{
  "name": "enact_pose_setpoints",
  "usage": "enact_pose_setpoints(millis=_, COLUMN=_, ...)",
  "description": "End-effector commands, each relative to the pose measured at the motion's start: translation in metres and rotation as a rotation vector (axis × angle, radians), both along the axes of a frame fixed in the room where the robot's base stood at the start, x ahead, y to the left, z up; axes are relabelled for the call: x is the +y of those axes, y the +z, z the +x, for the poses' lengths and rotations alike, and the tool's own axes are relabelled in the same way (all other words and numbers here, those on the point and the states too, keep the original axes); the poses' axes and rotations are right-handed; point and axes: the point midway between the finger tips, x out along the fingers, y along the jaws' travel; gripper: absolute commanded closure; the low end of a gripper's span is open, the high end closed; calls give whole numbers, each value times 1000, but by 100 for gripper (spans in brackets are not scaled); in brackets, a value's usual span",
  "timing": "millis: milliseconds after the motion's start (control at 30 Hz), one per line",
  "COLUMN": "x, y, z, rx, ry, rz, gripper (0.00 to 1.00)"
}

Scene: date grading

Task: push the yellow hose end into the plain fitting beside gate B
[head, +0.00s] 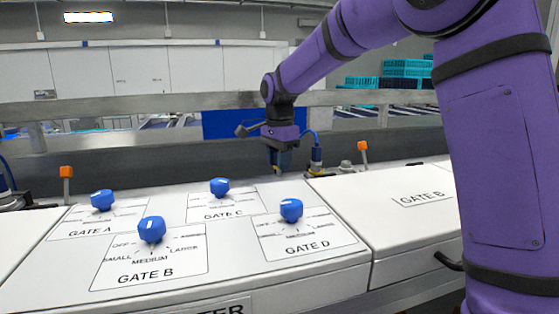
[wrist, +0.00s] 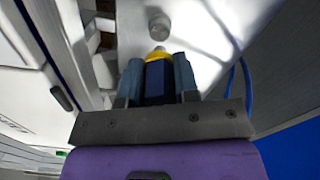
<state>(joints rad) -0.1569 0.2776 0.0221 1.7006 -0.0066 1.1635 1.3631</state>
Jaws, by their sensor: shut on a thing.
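My gripper (wrist: 158,74) is shut on the yellow hose end (wrist: 156,55), a dark blue body with a yellow collar and a pale tip. In the head view my gripper (head: 280,160) points down over the back edge of the white panels, left of the Gate B cover. In the wrist view a plain round grey fitting (wrist: 159,26) lies just beyond the tip on a pale surface. A gap shows between them, so the hose end is not seated. In the head view the spot below the tip is too small to judge.
A blue coupling with a hose (head: 316,157) stands right of my gripper. An orange post (head: 362,147) and a grey fitting (head: 346,165) stand beyond it. The white GATE B cover (head: 400,225) is clear. Blue knobs (head: 291,210) rise from the front panel. A metal rail (head: 180,110) runs behind.

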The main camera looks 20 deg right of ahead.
Motion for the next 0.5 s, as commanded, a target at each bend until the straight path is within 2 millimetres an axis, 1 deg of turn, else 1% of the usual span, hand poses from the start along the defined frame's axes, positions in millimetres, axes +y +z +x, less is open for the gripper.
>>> enact_pose_setpoints(millis=500, x=0, y=-11, z=0, rx=1, ry=0, rz=0, gripper=100)
